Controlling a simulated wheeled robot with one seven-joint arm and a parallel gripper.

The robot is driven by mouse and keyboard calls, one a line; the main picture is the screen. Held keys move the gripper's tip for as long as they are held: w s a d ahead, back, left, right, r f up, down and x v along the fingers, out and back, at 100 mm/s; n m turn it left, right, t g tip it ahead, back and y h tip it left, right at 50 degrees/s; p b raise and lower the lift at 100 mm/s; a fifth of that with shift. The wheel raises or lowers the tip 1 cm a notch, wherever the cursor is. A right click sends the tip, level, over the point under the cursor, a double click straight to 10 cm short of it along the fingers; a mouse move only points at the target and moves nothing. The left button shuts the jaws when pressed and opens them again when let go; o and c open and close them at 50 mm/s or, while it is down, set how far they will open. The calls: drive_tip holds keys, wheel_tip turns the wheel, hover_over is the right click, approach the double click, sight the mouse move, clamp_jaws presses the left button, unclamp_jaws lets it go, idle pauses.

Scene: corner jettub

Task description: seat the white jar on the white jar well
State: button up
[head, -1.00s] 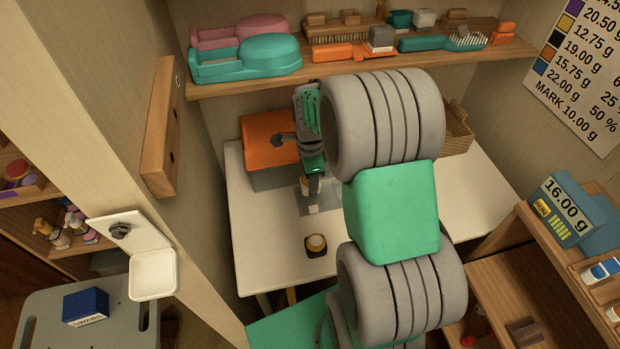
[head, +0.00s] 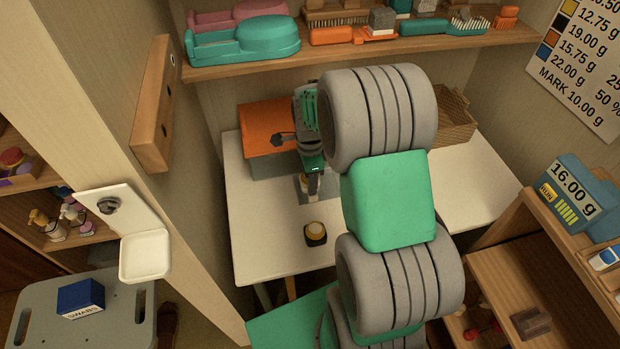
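My gripper (head: 313,184) points down over the back middle of the white table, at the end of my green and grey arm. Its fingers are small and dark here, and I cannot tell whether they are open or shut. A grey, glassy-looking plate (head: 304,196) lies under and beside the fingertips. A small dark square holder with a pale round top and a yellowish rim (head: 316,233) stands on the table nearer the front, apart from the gripper. I cannot make out for certain which thing is the white jar or its well; my arm hides part of the table.
An orange-topped grey box (head: 268,128) stands behind and left of the gripper. A wooden crate (head: 455,118) stands at the back right. A shelf (head: 350,56) with brushes and teal and pink cases hangs above. The white table (head: 265,245) is clear at its front left.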

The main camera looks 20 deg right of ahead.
drive_tip(key=shift+s+a+f, duration=0.1)
drive_tip(key=shift+s+f, duration=0.2)
drive_tip(key=shift+f, duration=0.25)
drive_tip(key=shift+s+f, duration=0.3)
drive_tip(key=shift+f, duration=0.2)
drive_tip(key=o, duration=1.6)
drive_tip(key=shift+w+f, duration=0.25)
drive_tip(key=shift+w, duration=0.1)
drive_tip(key=shift+r, duration=0.1)
drive_tip(key=r, duration=0.3)
drive_tip(key=w+r, duration=0.1)
drive_tip(key=r, duration=0.5)
drive_tip(key=shift+w+d+r, duration=0.15)
drive_tip(key=shift+d, duration=0.05)
drive_tip(key=shift+r, duration=0.45)
